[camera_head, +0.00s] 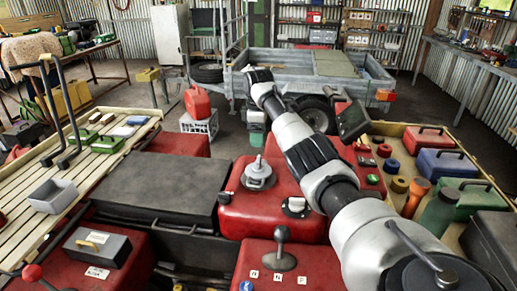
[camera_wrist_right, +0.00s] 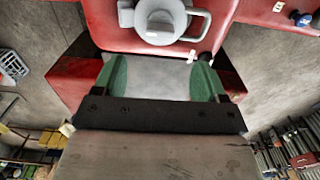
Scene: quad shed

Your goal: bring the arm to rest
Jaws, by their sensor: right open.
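My right arm (camera_head: 300,145) reaches from the bottom right of the head view across the red machine. Its gripper (camera_head: 257,140) hangs down just beyond the grey round cap (camera_head: 258,176) on the red body. In the wrist view the right gripper (camera_wrist_right: 160,75) shows two green fingers set wide apart, with nothing held between them. The cap (camera_wrist_right: 160,22) shows beyond the fingers, apart from them. My left gripper is in neither view.
A slatted rack (camera_head: 100,160) with a grey tray (camera_head: 52,196) lies left. A wooden-edged tray (camera_head: 395,128) with toolboxes and bottles is right. A black lever (camera_head: 280,250) stands in front. A trailer (camera_head: 300,75) and a red jerrycan (camera_head: 198,103) are behind.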

